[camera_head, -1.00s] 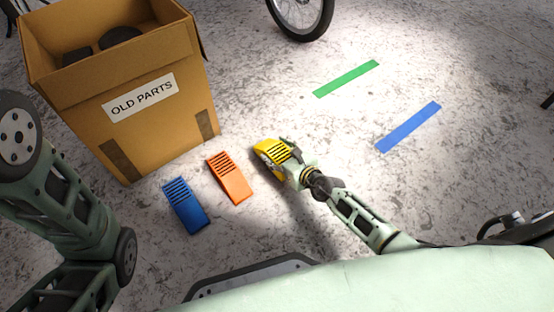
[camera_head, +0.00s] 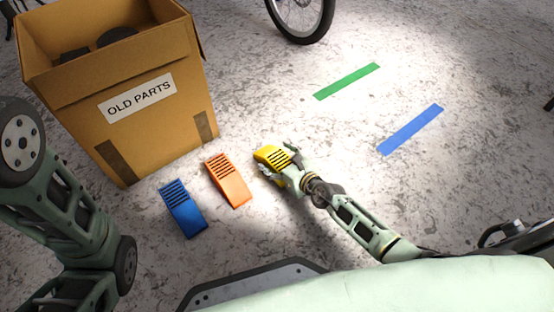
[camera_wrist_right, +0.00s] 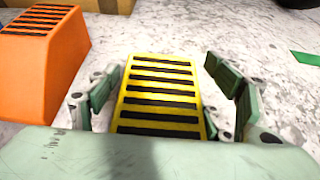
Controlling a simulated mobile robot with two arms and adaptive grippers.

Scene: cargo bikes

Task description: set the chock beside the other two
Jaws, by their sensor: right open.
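The yellow chock (camera_head: 272,156) with black ribs lies on the floor to the right of the orange chock (camera_head: 230,181). The blue chock (camera_head: 183,208) lies left of the orange one. My right gripper (camera_head: 279,163) is at the yellow chock. In the right wrist view the yellow chock (camera_wrist_right: 160,95) sits between the spread fingers of my right gripper (camera_wrist_right: 165,90), with gaps showing at the upper sides. The orange chock (camera_wrist_right: 42,50) shows at the left there, apart from the yellow one. My left gripper is out of view; only my left arm shows.
A cardboard box labelled OLD PARTS (camera_head: 150,130) stands behind the blue and orange chocks, with dark parts inside. A green strip (camera_head: 347,81) and a blue strip (camera_head: 411,129) mark the floor at right. A bike wheel (camera_head: 301,15) stands at the back. Floor around the strips is clear.

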